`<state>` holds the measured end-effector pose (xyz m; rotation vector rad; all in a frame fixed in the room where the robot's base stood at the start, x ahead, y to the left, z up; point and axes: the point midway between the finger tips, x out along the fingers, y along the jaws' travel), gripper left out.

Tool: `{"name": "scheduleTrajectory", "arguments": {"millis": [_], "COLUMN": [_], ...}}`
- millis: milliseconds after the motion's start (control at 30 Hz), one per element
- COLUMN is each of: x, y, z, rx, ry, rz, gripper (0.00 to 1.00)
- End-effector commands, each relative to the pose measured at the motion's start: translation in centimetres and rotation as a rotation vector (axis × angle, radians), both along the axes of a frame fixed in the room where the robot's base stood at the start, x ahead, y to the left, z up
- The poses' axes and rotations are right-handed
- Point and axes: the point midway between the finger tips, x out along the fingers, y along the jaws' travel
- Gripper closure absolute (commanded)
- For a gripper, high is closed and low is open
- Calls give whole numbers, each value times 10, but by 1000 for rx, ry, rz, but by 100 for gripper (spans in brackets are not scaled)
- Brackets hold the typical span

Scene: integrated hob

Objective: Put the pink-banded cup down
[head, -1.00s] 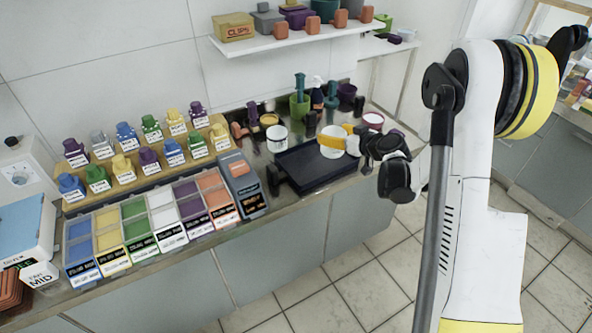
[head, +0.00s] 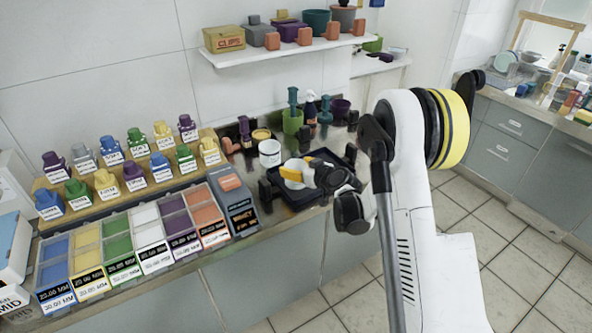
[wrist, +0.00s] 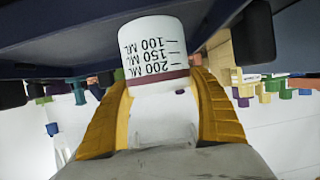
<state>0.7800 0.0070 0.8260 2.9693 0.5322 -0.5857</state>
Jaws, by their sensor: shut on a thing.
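The white cup with the dark pink band and volume marks (wrist: 157,52) is between the two yellow fingers of my gripper (wrist: 160,95) in the wrist view. The fingers press on its sides. In the head view my gripper (head: 298,169) holds the cup (head: 292,184) over the dark tray (head: 284,213) on the counter. The cup looks about upright. Whether its base touches the tray floor I cannot tell.
Another white cup (head: 270,153) stands just left behind the tray. A green container (head: 293,121) and dark bottles stand behind it. A grey-blue device (head: 233,200) and coloured bins (head: 145,235) lie to the left. A shelf (head: 290,50) hangs above.

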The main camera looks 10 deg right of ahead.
Motion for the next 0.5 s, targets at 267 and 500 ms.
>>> {"name": "scheduleTrajectory", "arguments": {"millis": [267,500], "x": [0,0], "y": [0,0], "z": [-1,-1], "rx": [0,0], "ry": [0,0], "rz": [0,0], "gripper": [22,8]}}
